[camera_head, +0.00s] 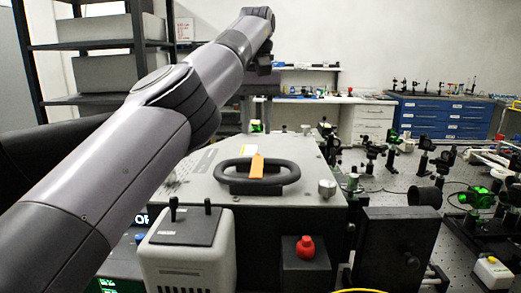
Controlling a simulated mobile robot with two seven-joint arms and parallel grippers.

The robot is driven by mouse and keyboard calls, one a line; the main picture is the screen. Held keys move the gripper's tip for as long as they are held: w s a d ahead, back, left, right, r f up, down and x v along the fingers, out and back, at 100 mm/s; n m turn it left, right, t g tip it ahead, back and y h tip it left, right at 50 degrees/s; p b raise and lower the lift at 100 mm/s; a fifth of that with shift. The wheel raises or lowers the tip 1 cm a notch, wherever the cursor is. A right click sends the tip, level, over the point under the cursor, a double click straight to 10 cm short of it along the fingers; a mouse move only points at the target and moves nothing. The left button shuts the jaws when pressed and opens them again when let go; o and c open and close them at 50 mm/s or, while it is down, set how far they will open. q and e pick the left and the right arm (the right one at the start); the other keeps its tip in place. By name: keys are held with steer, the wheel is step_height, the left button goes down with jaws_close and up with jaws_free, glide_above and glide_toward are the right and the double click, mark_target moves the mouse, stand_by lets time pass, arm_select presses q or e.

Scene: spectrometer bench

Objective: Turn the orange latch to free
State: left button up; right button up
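The orange latch (257,165) is a small upright tab at the middle of the dark oval handle (288,172). The handle sits on the flat grey lid (205,186) of a large dark instrument box. My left arm crosses the view from the lower left and rises to the top middle. My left gripper (263,66) is at the far end of that arm, high above and beyond the latch, apart from it. It is small and dark, and its fingers cannot be made out. My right gripper is not in view.
A beige box (188,262) with two black toggles, a red knob (305,247) and a black panel (398,247) stand in front of the instrument. Optics parts crowd the grey table (385,205) at right. A shelf rack stands at left. The air above the lid is clear right of my arm.

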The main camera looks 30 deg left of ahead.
mark_target(257, 154)
arm_select(q)
step_height(257, 154, down, 5)
steer(key=b, duration=0.3)
steer(key=shift+r, duration=0.15)
steer(key=shift+f+b, duration=0.3)
steer(key=shift+f, duration=0.45)
jaws_close()
